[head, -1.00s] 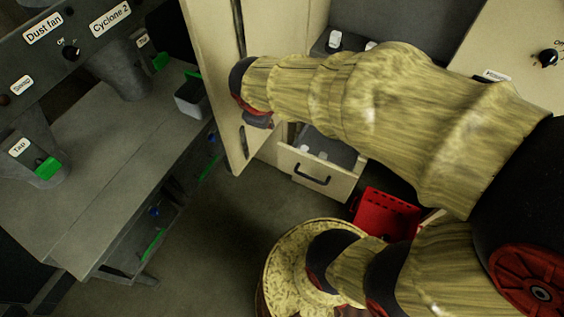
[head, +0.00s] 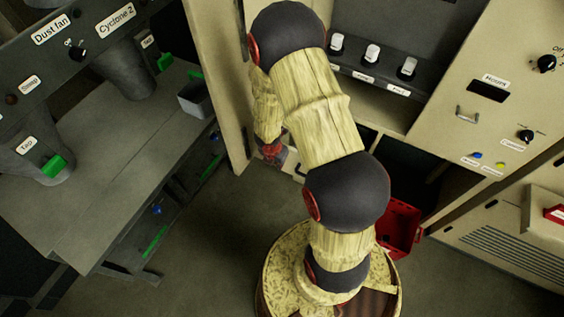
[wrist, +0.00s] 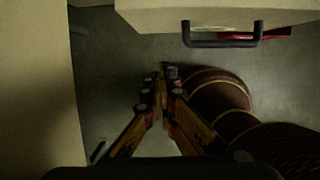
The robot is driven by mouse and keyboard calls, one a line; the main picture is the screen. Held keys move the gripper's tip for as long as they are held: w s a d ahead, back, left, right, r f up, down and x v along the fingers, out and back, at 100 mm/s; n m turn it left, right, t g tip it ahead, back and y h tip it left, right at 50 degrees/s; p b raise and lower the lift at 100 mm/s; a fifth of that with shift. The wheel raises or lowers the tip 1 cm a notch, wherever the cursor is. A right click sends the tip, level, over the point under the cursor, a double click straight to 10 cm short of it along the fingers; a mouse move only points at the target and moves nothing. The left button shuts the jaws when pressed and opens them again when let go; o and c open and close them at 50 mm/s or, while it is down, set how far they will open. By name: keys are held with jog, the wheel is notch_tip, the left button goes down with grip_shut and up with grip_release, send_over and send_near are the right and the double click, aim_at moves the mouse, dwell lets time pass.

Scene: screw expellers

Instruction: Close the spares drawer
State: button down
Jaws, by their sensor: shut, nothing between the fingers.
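The drawer's cream front (wrist: 150,14) crosses the top of the wrist view, with its dark bar handle (wrist: 222,42) toward the right. In the head view only a small part of the drawer and its handle (head: 299,169) shows; my arm hides the rest, so how far it stands out cannot be told there. My gripper (wrist: 162,72) is shut and empty, pointing at the floor, left of the handle and apart from it in the picture. In the head view my gripper (head: 272,153) is beside the open cabinet door, at the drawer's left.
The cream door (head: 222,75) stands close on the left of my gripper and fills the left of the wrist view (wrist: 35,80). A red bin (head: 400,228) is on the right, below the cabinet. A grey bench (head: 90,170) is at left. Floor between is clear.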

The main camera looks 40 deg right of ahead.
jog(key=b, duration=0.4)
send_near(286, 163)
jog(key=s+a+f, duration=0.4)
jog(key=shift+w+d+r+p, duration=0.15)
jog(key=shift+w+d, duration=0.2)
jog(key=shift+d, duration=0.3)
jog(key=shift+w+d+r+p, duration=0.2)
jog(key=shift+w+d, duration=0.15)
jog(key=shift+d, duration=0.3)
jog(key=shift+w+d+r+p, duration=0.15)
jog(key=shift+w+d, duration=0.2)
jog(key=shift+d, duration=0.25)
